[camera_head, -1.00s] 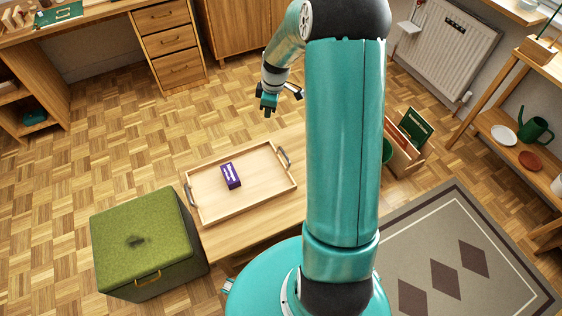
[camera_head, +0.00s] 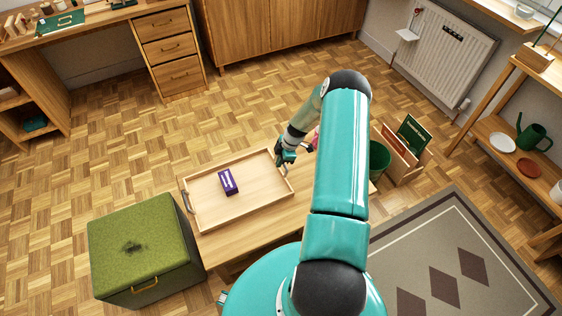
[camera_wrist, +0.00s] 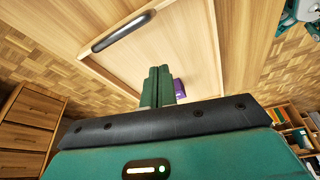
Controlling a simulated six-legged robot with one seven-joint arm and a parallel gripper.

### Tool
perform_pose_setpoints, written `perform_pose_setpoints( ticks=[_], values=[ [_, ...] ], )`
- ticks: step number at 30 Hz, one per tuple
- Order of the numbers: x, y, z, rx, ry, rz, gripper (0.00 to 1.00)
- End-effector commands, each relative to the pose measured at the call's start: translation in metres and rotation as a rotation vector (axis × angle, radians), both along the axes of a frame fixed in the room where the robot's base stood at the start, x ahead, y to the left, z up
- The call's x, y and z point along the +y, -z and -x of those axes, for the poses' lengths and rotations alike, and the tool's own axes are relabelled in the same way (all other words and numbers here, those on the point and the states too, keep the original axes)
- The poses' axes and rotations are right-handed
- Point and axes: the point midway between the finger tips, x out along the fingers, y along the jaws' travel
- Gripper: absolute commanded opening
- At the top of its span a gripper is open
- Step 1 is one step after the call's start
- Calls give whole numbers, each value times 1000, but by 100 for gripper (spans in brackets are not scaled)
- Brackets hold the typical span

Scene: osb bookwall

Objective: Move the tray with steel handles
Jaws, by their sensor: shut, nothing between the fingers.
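The wooden tray (camera_head: 255,187) lies on a low wooden table (camera_head: 228,240), with a purple box (camera_head: 228,182) inside it. Its left steel handle (camera_head: 187,202) is clear in the head view. My gripper (camera_head: 284,158) is at the tray's right end and partly covers the handle there. In the wrist view my gripper (camera_wrist: 160,72) has its green fingers together, with nothing between them. A dark steel handle (camera_wrist: 122,32) lies ahead and left of the fingertips, apart from them. The purple box (camera_wrist: 179,89) is partly hidden behind the fingers.
A green storage cube (camera_head: 140,240) stands left of the table. A green bin (camera_head: 379,158) and a wooden rack with books (camera_head: 403,150) stand to the right. A pink thing (camera_head: 316,137) shows partly behind my arm. The parquet floor (camera_head: 120,165) beyond the table is clear.

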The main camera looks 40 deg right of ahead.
Motion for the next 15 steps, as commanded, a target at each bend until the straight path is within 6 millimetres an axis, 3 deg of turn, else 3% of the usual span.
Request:
perform_pose_setpoints(
  ticks=[11,15],
  values=[
    [25,72,-11,3,-5,-2,0],
    [2,70,-1,1,-1,2,0]
  ],
)
